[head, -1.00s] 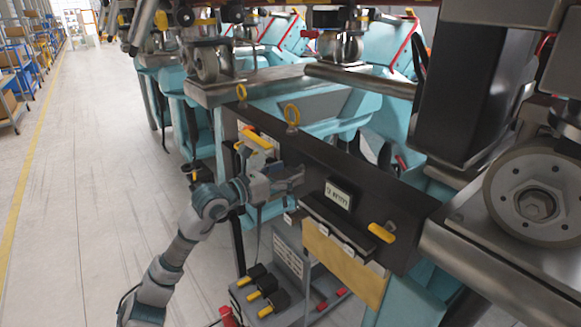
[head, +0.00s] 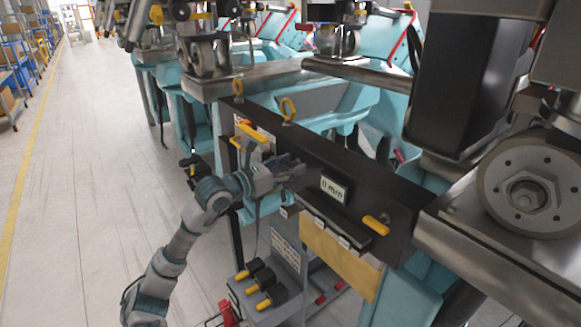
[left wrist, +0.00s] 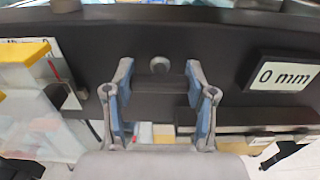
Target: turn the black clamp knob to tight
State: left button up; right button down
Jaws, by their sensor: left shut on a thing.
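The black clamp knob (left wrist: 160,66) is on the dark panel (head: 395,189), with a round grey centre showing between my fingers in the left wrist view. My left gripper (head: 293,168) reaches the panel's front face from the left, just left of the white display (head: 333,190). In the left wrist view the gripper (left wrist: 159,80) has its two blue-padded fingers apart, one on each side of the knob, shut on it. The knob's dark edge blends into the panel, and in the head view the hand hides it. My right gripper is not in view.
The display reads 0 mm. A yellow handle (head: 376,225) sticks out to the right of it. Yellow eye bolts (head: 288,110) stand on the panel's top edge. Black-and-yellow knobs (head: 259,282) sit low on a grey box. The floor at left is clear.

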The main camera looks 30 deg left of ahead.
pick_arm(q)
jog(key=shift+f, duration=0.15)
jog(key=o, duration=1.2)
jog(key=shift+a, duration=0.1)
jog(key=shift+c, duration=0.2)
jog(key=shift+s+a, duration=0.1)
jog(key=shift+a, duration=0.05)
jog(key=v, duration=1.2)
jog(key=shift+a+f, duration=0.1)
jog(key=shift+a, duration=0.05)
